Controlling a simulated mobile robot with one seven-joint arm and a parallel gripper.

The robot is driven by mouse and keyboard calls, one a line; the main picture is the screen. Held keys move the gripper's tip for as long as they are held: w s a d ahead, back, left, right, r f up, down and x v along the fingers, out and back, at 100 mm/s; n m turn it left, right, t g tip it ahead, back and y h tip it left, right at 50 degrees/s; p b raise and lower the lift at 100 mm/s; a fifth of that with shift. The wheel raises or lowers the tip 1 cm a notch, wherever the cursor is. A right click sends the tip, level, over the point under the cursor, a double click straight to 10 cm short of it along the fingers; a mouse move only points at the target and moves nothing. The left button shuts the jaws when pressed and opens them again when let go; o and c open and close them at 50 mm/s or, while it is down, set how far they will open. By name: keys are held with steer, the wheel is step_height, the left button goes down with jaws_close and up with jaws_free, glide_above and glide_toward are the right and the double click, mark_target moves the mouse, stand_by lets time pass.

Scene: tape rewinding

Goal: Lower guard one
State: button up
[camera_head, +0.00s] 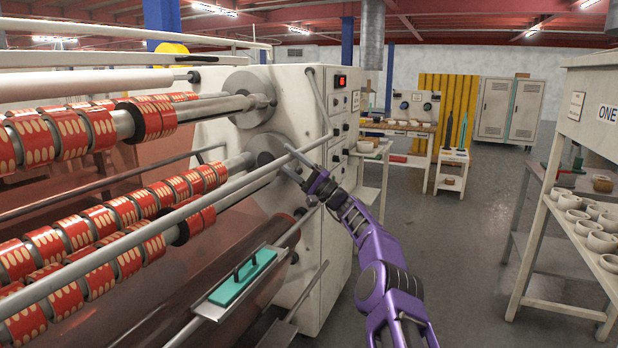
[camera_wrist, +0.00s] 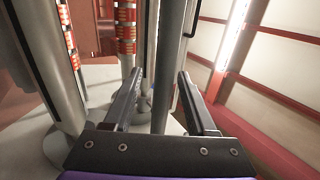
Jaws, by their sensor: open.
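A long grey bar, apparently guard one (camera_head: 150,228), runs slanting along the front of the machine, in front of the rolls of red tape. Its right end reaches the white machine housing. My gripper (camera_head: 290,160) is at the bar near that right end. In the wrist view my gripper (camera_wrist: 159,74) is open, with one dark finger to each side of the grey bar (camera_wrist: 172,50). I cannot tell whether a finger touches it. The fingertips are small and partly merged with the bar in the head view.
Red tape rolls (camera_head: 100,220) sit on shafts behind the bar. A tray with a teal block (camera_head: 242,278) is below it. The white housing (camera_head: 330,215) stands close to my gripper. A shelf of white rolls (camera_head: 590,235) is at right. The floor (camera_head: 465,270) between is clear.

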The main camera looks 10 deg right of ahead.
steer(key=b+v, duration=0.1)
steer(key=v, duration=1.6)
